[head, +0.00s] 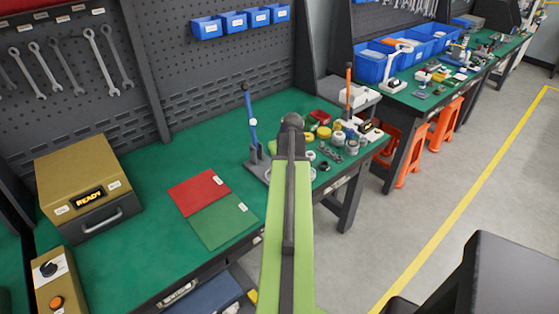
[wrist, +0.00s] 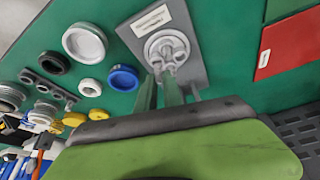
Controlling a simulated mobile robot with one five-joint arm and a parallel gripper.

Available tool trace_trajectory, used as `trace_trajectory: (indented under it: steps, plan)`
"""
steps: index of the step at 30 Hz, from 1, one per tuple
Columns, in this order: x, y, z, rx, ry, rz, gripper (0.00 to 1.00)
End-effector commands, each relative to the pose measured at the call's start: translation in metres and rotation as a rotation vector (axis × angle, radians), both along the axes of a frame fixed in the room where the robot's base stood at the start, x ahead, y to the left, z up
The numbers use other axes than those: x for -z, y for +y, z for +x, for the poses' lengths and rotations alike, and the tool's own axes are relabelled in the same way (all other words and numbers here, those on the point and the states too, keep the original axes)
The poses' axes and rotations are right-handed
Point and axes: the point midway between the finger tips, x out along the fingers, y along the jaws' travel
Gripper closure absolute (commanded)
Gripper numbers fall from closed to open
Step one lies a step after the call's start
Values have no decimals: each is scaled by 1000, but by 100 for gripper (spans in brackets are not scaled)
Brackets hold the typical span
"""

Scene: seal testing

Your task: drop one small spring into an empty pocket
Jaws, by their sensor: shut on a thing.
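In the wrist view, a round pale holder (wrist: 167,46) with recesses sits on a grey plate (wrist: 189,73) that bears a white label. My gripper (wrist: 166,88) points at the holder, with its narrow greenish fingers overlapping the holder's lower edge. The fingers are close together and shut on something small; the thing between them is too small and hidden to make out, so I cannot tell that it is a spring. I cannot tell which recesses are empty, or how high the fingertips are.
A white ring (wrist: 85,43), a blue ring (wrist: 123,78) and yellow parts (wrist: 75,118) lie beside the plate. A blue lever (head: 252,126) stands upright left of my arm. A red mat (head: 199,191) and a green mat (head: 222,222) lie flat; bench around them is clear.

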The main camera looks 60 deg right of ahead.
Motion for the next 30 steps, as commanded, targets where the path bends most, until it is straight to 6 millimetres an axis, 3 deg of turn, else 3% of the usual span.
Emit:
trace_trajectory:
  steps: [27, 28, 30]
  plan:
    - [9, -1, -1, 1, 0, 0, 100]
    - [8, -1, -1, 1, 0, 0, 87]
    - [8, -1, -1, 1, 0, 0, 80]
